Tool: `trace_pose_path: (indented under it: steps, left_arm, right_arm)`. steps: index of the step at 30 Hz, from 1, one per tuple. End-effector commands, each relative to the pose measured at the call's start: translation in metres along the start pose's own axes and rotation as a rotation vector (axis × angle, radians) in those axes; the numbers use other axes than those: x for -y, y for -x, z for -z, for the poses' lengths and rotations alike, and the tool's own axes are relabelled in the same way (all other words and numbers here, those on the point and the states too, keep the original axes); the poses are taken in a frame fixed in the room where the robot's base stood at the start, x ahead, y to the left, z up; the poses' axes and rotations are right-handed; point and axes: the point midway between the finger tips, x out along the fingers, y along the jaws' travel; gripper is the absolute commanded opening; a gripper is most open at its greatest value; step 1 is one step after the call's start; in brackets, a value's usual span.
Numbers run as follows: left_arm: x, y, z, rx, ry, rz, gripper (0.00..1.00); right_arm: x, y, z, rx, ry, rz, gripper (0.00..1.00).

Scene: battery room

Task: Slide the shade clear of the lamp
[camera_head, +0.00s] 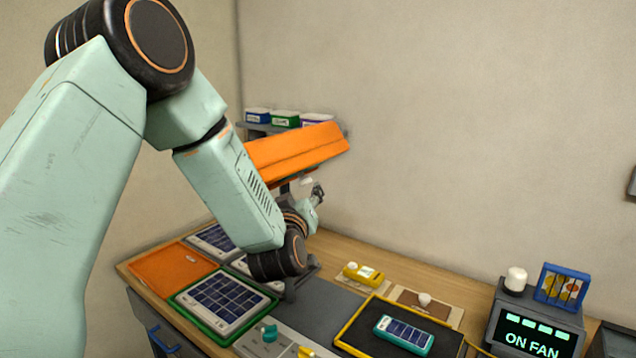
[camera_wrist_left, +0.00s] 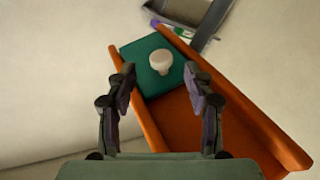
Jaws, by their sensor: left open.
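A long orange housing (camera_head: 300,150) stands raised above the back of the bench. In the left wrist view it is a channel (camera_wrist_left: 195,118) with two raised orange sides. A green square plate (camera_wrist_left: 138,52) with a pale round knob (camera_wrist_left: 161,61) lies between these sides, at the far end. I cannot tell which part is the shade, and no lamp bulb shows. My left gripper (camera_head: 318,193) is close below the orange housing. In the left wrist view its two fingers (camera_wrist_left: 160,88) are apart with nothing between them, and the knob appears beyond the fingertips. My right gripper is out of view.
A shelf with small boxes (camera_head: 286,118) is behind the housing. The bench holds panels in a green frame (camera_head: 180,304), a black tray (camera_head: 350,330) with a teal device (camera_head: 404,335), a yellow device (camera_head: 363,274) and a display box (camera_head: 537,322). The wall is close behind.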

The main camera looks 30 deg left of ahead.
Motion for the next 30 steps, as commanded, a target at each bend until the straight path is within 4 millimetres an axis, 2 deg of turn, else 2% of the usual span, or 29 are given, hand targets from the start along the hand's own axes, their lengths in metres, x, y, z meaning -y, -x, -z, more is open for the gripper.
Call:
trace_pose_path:
  steps: [16,21,30]
  left_arm:
    - [0.001,-0.064,0.001,0.001,0.0,0.0,0.53]
    - [0.0,-0.074,0.0,0.002,0.0,-0.001,0.53]
    - [-0.001,-0.076,-0.001,0.002,0.0,-0.002,0.53]
  right_arm:
    - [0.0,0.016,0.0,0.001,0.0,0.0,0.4]
    - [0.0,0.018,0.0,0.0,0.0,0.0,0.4]
    - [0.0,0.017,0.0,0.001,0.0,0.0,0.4]
